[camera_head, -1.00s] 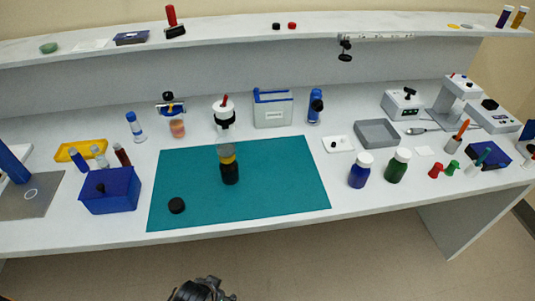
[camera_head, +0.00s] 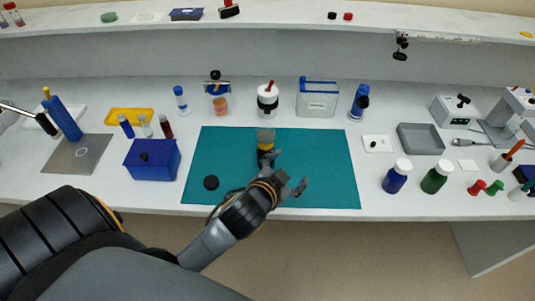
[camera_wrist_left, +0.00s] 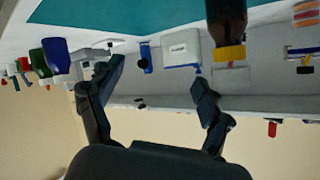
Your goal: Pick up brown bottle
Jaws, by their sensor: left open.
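The brown bottle (camera_head: 265,148) stands upright on the teal mat (camera_head: 325,165), with a yellow band and a pale, clear section above it. My left gripper (camera_head: 288,171) is open and empty in front of the bottle and a little to its right, hiding part of its dark lower body. In the left wrist view, which looks upside down, the dark brown bottle (camera_wrist_left: 227,22) is at the top, beyond the right-hand finger and outside the gap between the fingers of my gripper (camera_wrist_left: 156,78). My right gripper is not in view.
A black cap (camera_head: 211,183) lies on the mat left of my gripper. A blue box (camera_head: 152,163) stands left of the mat. Blue (camera_head: 395,180) and green (camera_head: 435,180) bottles stand to its right. The mat's right part is clear.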

